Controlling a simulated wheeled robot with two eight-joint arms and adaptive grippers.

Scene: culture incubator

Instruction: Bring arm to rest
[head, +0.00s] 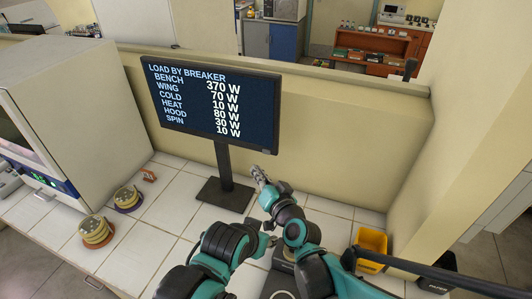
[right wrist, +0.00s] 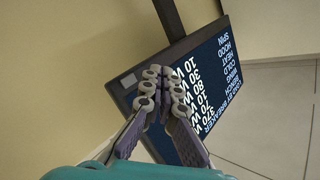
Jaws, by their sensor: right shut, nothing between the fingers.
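My right gripper (head: 258,172) points up and away in the head view, just right of the monitor's stand, with the dark monitor (head: 215,100) above and behind it. In the right wrist view the gripper's fingers (right wrist: 161,85) are together at the tips, with nothing between them. The monitor also shows there (right wrist: 205,95), rotated, behind the fingertips. I cannot tell the gap between the fingers and the screen.
A white incubator (head: 75,85) stands on the tiled bench at the left. A yellow bin (head: 371,245) is at the right.

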